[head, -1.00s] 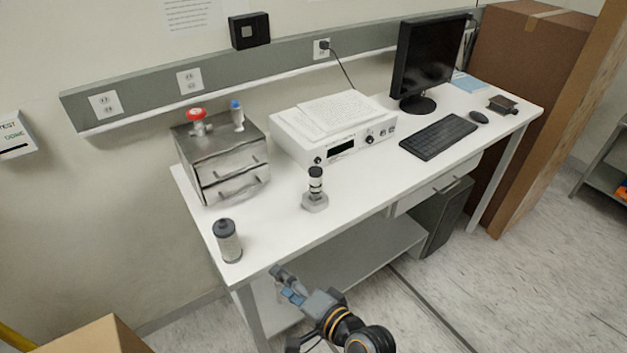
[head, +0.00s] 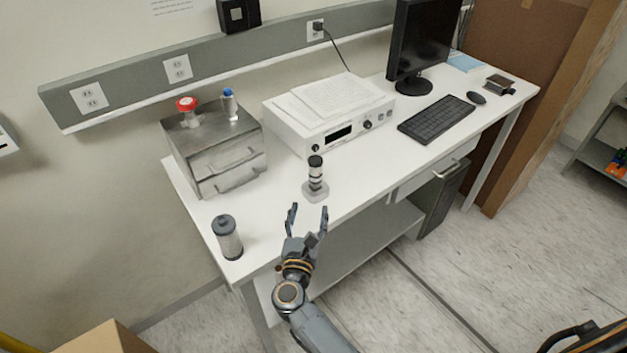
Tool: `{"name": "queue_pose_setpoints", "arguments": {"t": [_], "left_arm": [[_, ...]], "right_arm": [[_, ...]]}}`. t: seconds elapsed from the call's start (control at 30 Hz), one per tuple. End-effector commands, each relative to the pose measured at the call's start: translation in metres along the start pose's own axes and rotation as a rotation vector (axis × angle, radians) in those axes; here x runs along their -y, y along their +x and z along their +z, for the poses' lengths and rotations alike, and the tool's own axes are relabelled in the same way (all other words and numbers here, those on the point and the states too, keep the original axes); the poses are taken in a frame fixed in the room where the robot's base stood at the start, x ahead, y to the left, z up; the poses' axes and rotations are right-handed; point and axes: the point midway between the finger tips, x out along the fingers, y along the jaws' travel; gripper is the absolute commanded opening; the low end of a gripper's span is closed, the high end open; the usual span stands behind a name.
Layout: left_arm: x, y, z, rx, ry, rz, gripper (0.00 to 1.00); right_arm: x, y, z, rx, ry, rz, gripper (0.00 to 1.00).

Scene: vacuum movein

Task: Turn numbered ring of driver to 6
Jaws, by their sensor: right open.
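A small upright black-and-white object, which looks like the driver (head: 316,172), stands in a pale grey base (head: 315,194) near the front edge of the white table. Its ring numbers are too small to read. My right gripper (head: 308,213) is open and empty, its two fingers pointing towards the driver. In the picture it sits just below the base, apart from the driver, at the table's front edge. My left gripper is out of view.
A grey cylinder with a dark cap (head: 227,238) stands at the table's (head: 270,225) front left corner. A metal drawer box (head: 215,152) and a white instrument (head: 330,125) stand behind the driver. A keyboard (head: 437,117) lies right. Table around the driver is clear.

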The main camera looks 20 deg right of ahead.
Motion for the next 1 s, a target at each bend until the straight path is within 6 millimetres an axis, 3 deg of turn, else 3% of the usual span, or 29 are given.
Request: {"name": "queue_pose_setpoints", "arguments": {"t": [0.3, 0.5, 0.93, 0.97, 1.0], "left_arm": [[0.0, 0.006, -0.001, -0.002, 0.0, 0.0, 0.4], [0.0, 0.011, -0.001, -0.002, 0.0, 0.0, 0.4], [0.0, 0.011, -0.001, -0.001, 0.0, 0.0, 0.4], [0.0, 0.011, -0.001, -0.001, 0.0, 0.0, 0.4], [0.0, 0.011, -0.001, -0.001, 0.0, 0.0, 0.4]], "right_arm": [[0.0, 0.07, 0.001, 0.005, -0.004, 0.001, 0.58], [0.0, 0.098, 0.0, 0.003, -0.004, 0.002, 0.58], [0.0, 0.109, 0.001, 0.002, -0.003, 0.002, 0.58], [0.0, 0.109, 0.001, 0.002, -0.003, 0.002, 0.56], [0.0, 0.109, 0.001, 0.002, -0.003, 0.002, 0.47]]}}
